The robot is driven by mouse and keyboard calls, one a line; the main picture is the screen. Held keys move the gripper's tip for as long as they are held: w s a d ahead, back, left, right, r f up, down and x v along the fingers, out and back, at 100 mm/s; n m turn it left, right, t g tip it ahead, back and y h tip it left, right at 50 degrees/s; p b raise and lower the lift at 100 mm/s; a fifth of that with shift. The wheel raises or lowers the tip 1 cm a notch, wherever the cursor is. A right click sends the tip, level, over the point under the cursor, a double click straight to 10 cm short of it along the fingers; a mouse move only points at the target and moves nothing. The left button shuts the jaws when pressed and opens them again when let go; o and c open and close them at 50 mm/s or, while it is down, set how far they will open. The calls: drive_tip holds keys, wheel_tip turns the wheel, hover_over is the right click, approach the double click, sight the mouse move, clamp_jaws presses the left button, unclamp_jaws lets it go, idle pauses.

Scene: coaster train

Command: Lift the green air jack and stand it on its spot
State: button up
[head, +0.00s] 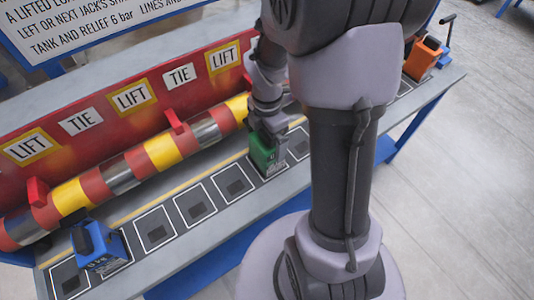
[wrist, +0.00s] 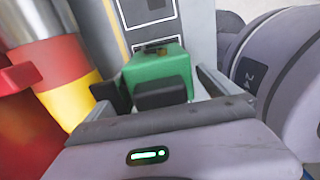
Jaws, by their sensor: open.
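The green air jack (head: 266,156) stands upright on the dark strip along the bench front, in or at one of the white-outlined spots. My gripper (head: 268,130) is directly above and behind it in the head view. In the wrist view the green jack (wrist: 158,70) lies between the two open fingers (wrist: 163,95), with a dark block at its near side. I cannot tell whether the fingers touch it. White-outlined spots with dark pads run along the strip, such as one bare spot (head: 194,205) left of the jack.
A blue jack (head: 100,248) stands on the strip at the left, and an orange jack (head: 422,60) at the far right end. A red, yellow and silver pipe (head: 165,148) runs behind the strip, below a red panel with LIFT and TIE signs (head: 132,97). Floor is open at right.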

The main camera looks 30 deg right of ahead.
drive_tip(key=shift+r, duration=0.1)
drive_tip(key=c, duration=1.8)
drive_tip(key=shift+c, duration=1)
drive_tip(key=shift+r, duration=0.1)
